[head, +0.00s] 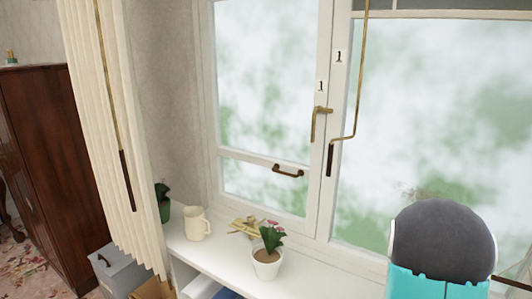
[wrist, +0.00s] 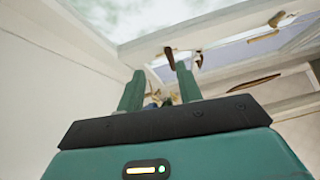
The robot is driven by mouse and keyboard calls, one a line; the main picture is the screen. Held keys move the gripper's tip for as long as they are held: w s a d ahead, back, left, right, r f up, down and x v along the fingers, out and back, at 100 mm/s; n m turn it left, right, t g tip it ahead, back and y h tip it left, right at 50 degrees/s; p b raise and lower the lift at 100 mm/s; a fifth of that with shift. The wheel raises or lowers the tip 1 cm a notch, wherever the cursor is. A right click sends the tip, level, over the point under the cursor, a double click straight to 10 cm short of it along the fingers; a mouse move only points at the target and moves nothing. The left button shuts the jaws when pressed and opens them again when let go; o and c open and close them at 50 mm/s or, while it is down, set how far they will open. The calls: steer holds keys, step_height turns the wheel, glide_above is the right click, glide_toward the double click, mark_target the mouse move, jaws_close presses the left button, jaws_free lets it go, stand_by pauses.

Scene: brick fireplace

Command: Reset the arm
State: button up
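My gripper (wrist: 159,84) shows in the wrist view. Its two green fingers stand apart with a clear gap between them, and nothing is held there. Behind the fingers are a pale wall, the window and some small blurred things that I cannot make out. In the head view, a rounded grey and turquoise part of my arm stands at the lower right in front of the window. The fingers cannot be seen in the head view.
The white windowsill (head: 318,284) holds a cream mug (head: 197,224), a golden ornament (head: 243,228) and a potted pink flower (head: 267,262). The window (head: 262,85) has brass handles. A cream curtain (head: 105,120) and a dark wooden cabinet (head: 50,150) stand at left.

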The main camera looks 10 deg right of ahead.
steer(key=w+a+r+n+t+y, duration=0.3)
steer(key=w+a+n+t+y, duration=0.2)
steer(key=w+a+n, duration=0.3)
steer(key=w+a+r+n+t+y, duration=0.35)
steer(key=w+a+n+y, duration=0.2)
steer(key=a, duration=0.45)
steer(key=a+r+n+y, duration=0.2)
steer(key=a+n+y, duration=0.3)
steer(key=a, duration=0.4)
steer(key=s+a+r+n+y, duration=0.1)
steer(key=s+a+n, duration=0.2)
steer(key=a+n, duration=0.25)
steer(key=s+a+r+n+y, duration=0.2)
steer(key=s+a+n, duration=0.15)
steer(key=a, duration=0.25)
steer(key=s+a+n+g, duration=0.4)
steer(key=s+n, duration=0.4)
steer(key=s, duration=0.2)
steer(key=shift+s+a+r, duration=0.15)
steer(key=shift+s, duration=0.25)
steer(key=shift+s+n+g, duration=0.1)
steer(key=shift+n+g, duration=0.15)
